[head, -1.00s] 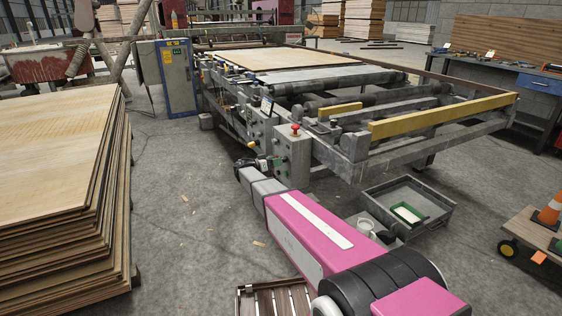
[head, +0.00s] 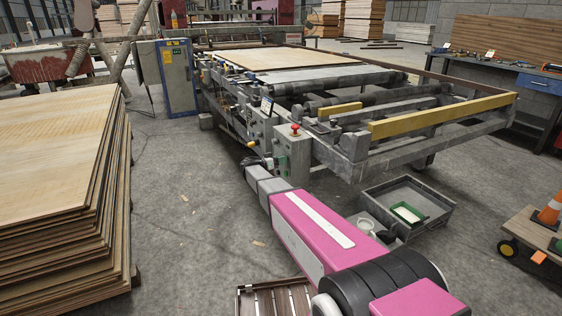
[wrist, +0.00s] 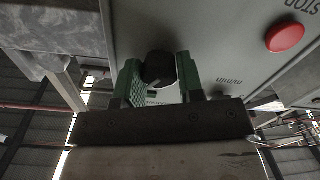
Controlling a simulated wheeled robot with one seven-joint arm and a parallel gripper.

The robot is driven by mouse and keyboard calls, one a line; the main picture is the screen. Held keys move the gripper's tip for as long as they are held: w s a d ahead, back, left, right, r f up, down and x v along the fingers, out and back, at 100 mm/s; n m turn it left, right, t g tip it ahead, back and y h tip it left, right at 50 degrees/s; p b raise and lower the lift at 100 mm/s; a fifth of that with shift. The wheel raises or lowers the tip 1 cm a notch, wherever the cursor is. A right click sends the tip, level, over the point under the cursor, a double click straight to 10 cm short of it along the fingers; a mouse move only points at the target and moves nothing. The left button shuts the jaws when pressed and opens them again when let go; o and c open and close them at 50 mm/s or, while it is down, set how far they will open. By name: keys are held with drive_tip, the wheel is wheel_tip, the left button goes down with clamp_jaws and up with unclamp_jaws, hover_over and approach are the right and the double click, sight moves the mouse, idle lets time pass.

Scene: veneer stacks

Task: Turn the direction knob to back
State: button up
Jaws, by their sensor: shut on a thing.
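The black direction knob (wrist: 158,68) sticks out from a grey control panel (wrist: 225,45) in the wrist view. My gripper (wrist: 159,77) has its two green-padded fingers on either side of the knob, shut on it. Which way the knob points, and its labels, I cannot read. In the head view the control box (head: 292,158) stands at the near side of the roller machine, and my arm reaches to its left side. The knob and fingertips are too small or hidden there.
A red stop button (wrist: 285,38) is on the panel, right of the knob; a red button (head: 295,129) also tops the control box. A veneer stack (head: 60,190) stands left. A grey crate (head: 440,220) lies right of my arm. The floor between stack and machine is mostly clear.

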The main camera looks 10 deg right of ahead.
drive_tip(key=shift+n, duration=0.3)
drive_tip(key=n, duration=1.3)
drive_tip(key=shift+a, duration=0.1)
drive_tip(key=shift+n, duration=0.3)
drive_tip(key=o, duration=0.9)
drive_tip(key=shift+o, duration=0.2)
drive_tip(key=v, duration=1)
drive_tip(key=shift+a, duration=0.4)
drive_tip(key=shift+s, duration=0.1)
